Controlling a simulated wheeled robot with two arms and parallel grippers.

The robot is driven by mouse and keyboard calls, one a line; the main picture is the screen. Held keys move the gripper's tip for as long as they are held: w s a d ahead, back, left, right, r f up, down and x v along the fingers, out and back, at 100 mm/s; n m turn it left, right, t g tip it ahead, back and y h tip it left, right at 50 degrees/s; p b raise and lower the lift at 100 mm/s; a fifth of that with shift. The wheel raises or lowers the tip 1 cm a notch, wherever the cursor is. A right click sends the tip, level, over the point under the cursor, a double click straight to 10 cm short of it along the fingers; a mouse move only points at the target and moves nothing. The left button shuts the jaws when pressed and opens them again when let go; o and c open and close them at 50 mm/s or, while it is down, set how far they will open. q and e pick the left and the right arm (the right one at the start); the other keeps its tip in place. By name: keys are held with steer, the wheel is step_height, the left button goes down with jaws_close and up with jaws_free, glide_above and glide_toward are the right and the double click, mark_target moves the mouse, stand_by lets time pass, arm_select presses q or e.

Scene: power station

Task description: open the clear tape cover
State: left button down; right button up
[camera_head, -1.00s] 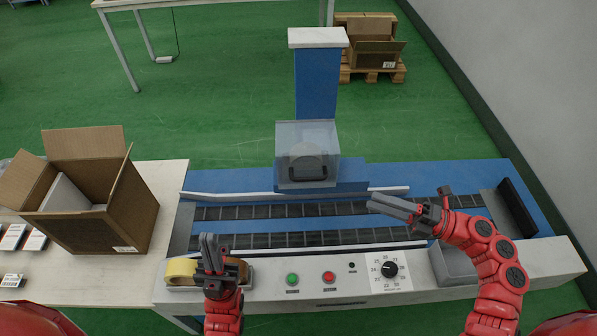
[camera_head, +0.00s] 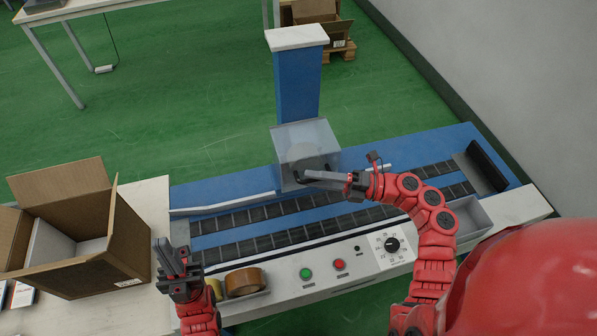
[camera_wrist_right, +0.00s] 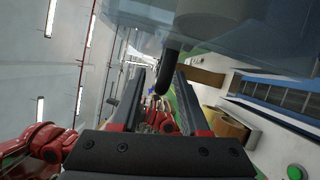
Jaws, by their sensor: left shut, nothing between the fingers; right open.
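The clear tape cover (camera_head: 304,136) is a see-through box in front of the blue column, above the conveyor. It looks closed, with a grey round shape dimly visible inside. In the right wrist view the cover (camera_wrist_right: 245,35) fills the top, and its dark handle (camera_wrist_right: 170,72) hangs down between the finger lines. My right gripper (camera_head: 308,176) is open at the cover's lower front, by the handle; contact cannot be told. My left gripper (camera_head: 168,256) is shut and empty, left of the tape rolls.
Tape rolls (camera_head: 245,282) lie in a tray on the machine's front left. The front panel has a green button (camera_head: 306,274), a red button (camera_head: 339,264) and a dial (camera_head: 392,245). An open cardboard box (camera_head: 75,230) stands on the left table. The conveyor (camera_head: 270,212) is clear.

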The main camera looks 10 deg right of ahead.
steer(key=shift+a, duration=0.25)
jaws_close()
stand_by(1.4)
